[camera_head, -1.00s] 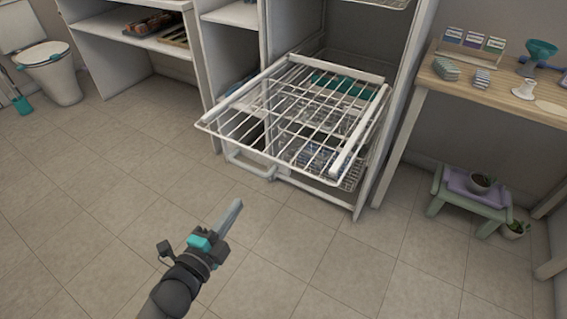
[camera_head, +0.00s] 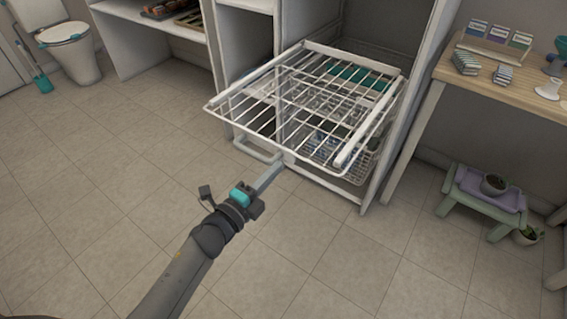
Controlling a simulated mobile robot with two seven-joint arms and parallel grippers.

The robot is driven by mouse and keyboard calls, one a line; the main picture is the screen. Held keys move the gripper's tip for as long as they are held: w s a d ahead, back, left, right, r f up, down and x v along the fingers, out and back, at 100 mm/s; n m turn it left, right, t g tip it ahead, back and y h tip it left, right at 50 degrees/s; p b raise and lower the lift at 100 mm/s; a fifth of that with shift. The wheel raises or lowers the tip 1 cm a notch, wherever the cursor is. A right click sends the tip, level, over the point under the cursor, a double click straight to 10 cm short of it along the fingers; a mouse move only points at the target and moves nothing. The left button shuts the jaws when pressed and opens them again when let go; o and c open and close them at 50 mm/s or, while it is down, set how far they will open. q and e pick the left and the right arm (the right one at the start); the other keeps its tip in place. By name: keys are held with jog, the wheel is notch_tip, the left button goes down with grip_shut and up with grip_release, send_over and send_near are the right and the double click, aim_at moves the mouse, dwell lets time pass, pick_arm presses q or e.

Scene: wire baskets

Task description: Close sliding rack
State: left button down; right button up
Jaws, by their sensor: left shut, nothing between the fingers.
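The white wire sliding rack (camera_head: 300,104) sticks out of the open white cabinet (camera_head: 403,100) in the middle of the head view. It is pulled well forward, its front edge over the floor. My left gripper (camera_head: 272,177) is shut and empty. In the picture its fingertips lie just below the rack's front edge, by the handle of the lower basket; I cannot tell whether they touch anything. My right gripper is out of view.
A lower wire basket (camera_head: 340,163) with a white handle (camera_head: 252,148) sits under the rack. A wooden table (camera_head: 500,88) stands at the right, with a small green stool (camera_head: 482,200) holding a potted plant. The tiled floor in front is open.

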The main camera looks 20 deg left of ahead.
aim_at(291, 153)
pick_arm(q)
jog(key=shift+b+x, duration=0.5)
jog(key=shift+x, duration=1.6)
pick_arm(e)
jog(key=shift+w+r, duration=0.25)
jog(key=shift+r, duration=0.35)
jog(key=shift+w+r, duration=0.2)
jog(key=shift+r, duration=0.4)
